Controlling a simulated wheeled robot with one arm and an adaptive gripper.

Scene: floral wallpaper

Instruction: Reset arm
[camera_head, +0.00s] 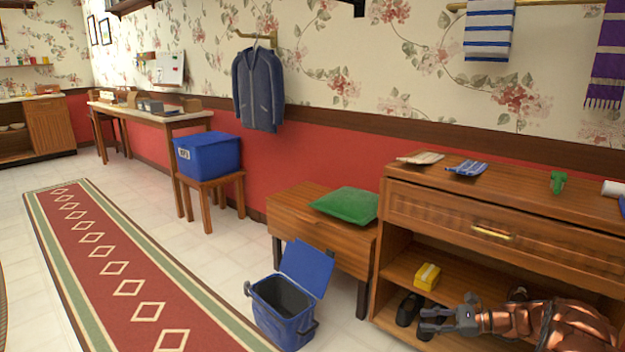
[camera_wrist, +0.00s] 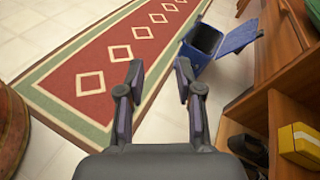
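My arm is copper-coloured and reaches in from the lower right of the head view, in front of the wooden cabinet (camera_head: 460,190). My gripper (camera_head: 428,320) points left, near the cabinet's open lower shelf. In the wrist view my gripper (camera_wrist: 160,75) has its two fingers spread apart, with only floor and rug showing between them. It holds nothing.
A blue bin (camera_head: 285,308) with its lid up stands on the floor left of my gripper. A yellow box (camera_head: 427,276) and dark shoes (camera_head: 408,309) are in the cabinet. A bench (camera_head: 290,208) holds a green cushion (camera_head: 346,204). The red rug (camera_head: 115,270) is clear.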

